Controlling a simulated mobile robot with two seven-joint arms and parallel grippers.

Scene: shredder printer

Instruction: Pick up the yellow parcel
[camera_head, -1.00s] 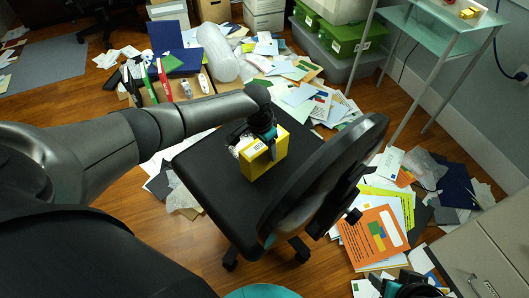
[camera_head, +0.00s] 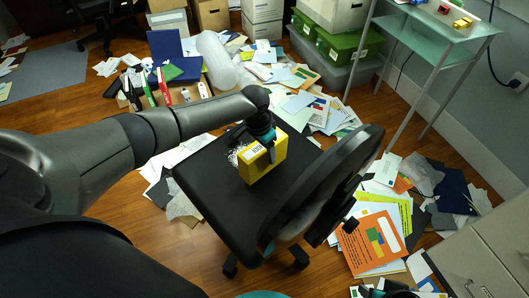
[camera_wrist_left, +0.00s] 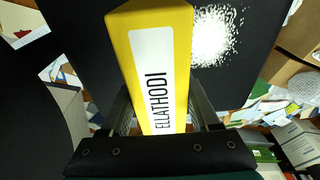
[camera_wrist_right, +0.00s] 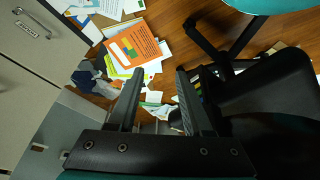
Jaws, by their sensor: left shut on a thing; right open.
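The yellow parcel (camera_head: 264,164), a box with a white label, is over the black seat of an office chair (camera_head: 207,187). My left gripper (camera_head: 262,138) is shut on it from above. In the left wrist view the parcel (camera_wrist_left: 152,60) stands between the two fingers (camera_wrist_left: 162,108), its label reading "ELLATHODI". I cannot tell for sure whether its underside is clear of the seat. My right gripper (camera_wrist_right: 157,88) is open and empty in the right wrist view, facing the floor beside the chair.
The chair's backrest (camera_head: 322,184) rises close on the right. Papers and an orange folder (camera_head: 371,244) litter the floor. A glass-topped table (camera_head: 436,22) and drawers (camera_head: 480,262) stand at right.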

